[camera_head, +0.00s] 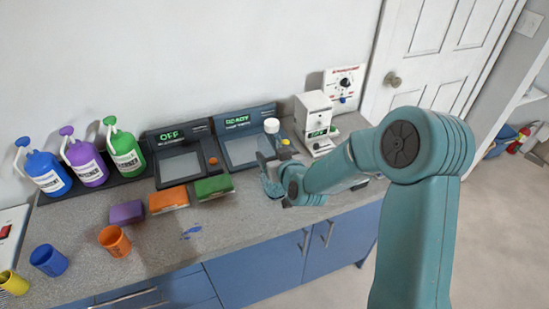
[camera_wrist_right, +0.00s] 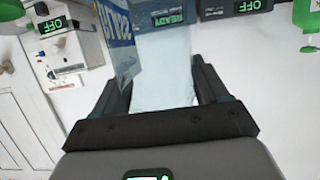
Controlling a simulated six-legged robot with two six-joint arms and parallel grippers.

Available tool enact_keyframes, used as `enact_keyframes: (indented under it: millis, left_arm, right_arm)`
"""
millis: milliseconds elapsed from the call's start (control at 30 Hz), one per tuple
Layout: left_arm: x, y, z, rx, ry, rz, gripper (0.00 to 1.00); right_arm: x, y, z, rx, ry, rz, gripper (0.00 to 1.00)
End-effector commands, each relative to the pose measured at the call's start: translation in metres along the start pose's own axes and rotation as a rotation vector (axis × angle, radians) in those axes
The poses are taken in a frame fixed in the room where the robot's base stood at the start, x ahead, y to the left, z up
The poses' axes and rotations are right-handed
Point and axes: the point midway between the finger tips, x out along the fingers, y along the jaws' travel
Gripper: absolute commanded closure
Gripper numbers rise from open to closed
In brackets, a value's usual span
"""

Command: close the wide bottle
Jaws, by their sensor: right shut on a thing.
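A bottle with a white top (camera_head: 271,125) stands upright on the counter in front of the device reading READY. I take it for the wide bottle; whether its top is a seated lid I cannot tell. My right gripper (camera_head: 273,160) reaches to it from the front right. In the right wrist view, my right gripper (camera_wrist_right: 165,95) has its fingers on both sides of a pale, translucent body (camera_wrist_right: 165,72), which I take for the bottle. A blue and white lettered panel (camera_wrist_right: 121,45) shows beside it. My left gripper is out of view.
The READY device (camera_head: 248,145) and the OFF device (camera_head: 182,160) stand against the wall. Several pump bottles are at left. Purple, orange (camera_head: 168,200) and green sponges and blue, orange (camera_head: 115,240) and yellow cups lie in front. A white machine (camera_head: 315,120) stands right of the bottle.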

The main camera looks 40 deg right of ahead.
Motion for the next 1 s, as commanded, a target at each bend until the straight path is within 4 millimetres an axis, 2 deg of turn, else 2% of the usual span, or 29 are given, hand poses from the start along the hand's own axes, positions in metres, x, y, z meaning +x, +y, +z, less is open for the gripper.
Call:
enact_keyframes:
  millis: [100, 533, 567, 633, 900, 1000]
  left_arm:
    - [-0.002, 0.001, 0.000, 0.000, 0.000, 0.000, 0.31]
    - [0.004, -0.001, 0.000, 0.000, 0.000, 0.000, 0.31]
    - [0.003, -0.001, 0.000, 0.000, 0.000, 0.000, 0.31]
    - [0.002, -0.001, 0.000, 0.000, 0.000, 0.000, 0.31]
    - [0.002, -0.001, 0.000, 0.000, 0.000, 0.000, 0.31]
    - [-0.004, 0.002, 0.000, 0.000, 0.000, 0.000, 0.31]
  right_arm:
    - [0.004, 0.001, 0.012, 0.001, 0.001, 0.001, 1.00]
    - [0.006, 0.001, 0.017, 0.001, 0.004, 0.001, 1.00]
    - [0.006, 0.001, 0.017, 0.001, 0.002, 0.001, 0.23]
    - [0.006, 0.001, 0.016, 0.001, 0.002, 0.001, 0.01]
    - [0.006, 0.001, 0.016, 0.001, 0.001, 0.000, 0.01]
    - [0.004, 0.000, 0.012, 0.001, 0.001, 0.000, 0.01]
